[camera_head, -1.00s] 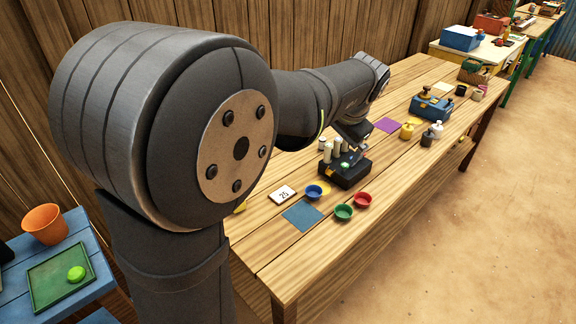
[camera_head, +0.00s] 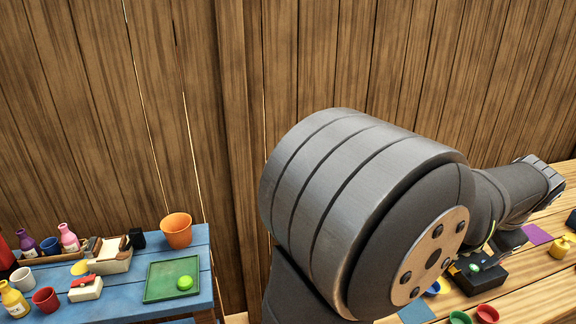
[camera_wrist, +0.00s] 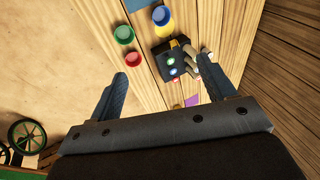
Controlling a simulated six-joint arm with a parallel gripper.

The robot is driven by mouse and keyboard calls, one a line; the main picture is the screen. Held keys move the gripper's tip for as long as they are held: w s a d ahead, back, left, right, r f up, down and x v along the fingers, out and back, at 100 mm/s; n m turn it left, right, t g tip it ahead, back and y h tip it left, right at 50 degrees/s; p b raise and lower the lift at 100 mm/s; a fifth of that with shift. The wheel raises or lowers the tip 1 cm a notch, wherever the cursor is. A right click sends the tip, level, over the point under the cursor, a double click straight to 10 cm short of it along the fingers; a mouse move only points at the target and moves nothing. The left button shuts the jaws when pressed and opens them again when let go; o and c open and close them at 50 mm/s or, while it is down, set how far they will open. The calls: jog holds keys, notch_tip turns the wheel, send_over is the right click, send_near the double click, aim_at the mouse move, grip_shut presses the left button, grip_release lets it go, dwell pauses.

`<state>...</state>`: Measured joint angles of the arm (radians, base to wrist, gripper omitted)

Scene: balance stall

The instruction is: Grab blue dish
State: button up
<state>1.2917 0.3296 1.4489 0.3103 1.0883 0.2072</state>
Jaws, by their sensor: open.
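The blue dish (camera_wrist: 161,15) is small and round and sits at the top of the wrist view, beyond my fingertips. In the head view the blue dish (camera_head: 432,289) is partly hidden behind my arm. My gripper (camera_wrist: 164,72) is open and empty, with its two fingers wide apart. It is above the table, over a dark box (camera_wrist: 172,59) with lit buttons and pale cylinders, and apart from the dish.
A green dish (camera_wrist: 124,34) and a red dish (camera_wrist: 133,59) stand near the blue one. A yellow patch (camera_wrist: 165,29) adjoins it. A blue mat (camera_head: 416,312) lies nearby. A blue side table (camera_head: 225,284) holds a green tray (camera_head: 160,294) and an orange cup (camera_head: 176,231).

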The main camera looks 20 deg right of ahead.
jog(key=w+d+f+n, duration=0.1)
jog(key=w+f+n, duration=0.1)
jog(key=f, duration=0.5)
jog(key=w+d+f+n+g+h, duration=0.1)
jog(key=w+d+f+n, duration=0.1)
jog(key=w+f, duration=0.3)
jog(key=w+d+f+n, duration=0.1)
jog(key=w+f+n, duration=0.1)
jog(key=f, duration=0.8)
jog(key=shift+w+d+f+g+h, duration=0.3)
jog(key=shift+w+g, duration=0.1)
jog(key=shift+w, duration=0.25)
jog(key=shift+a+x, duration=0.15)
jog(key=shift+x, duration=1.4)
jog(key=shift+a+x, duration=0.1)
jog(key=shift+x, duration=1.45)
jog(key=shift+s, duration=0.15)
jog(key=shift+c, duration=0.5)
jog(key=c, duration=1)
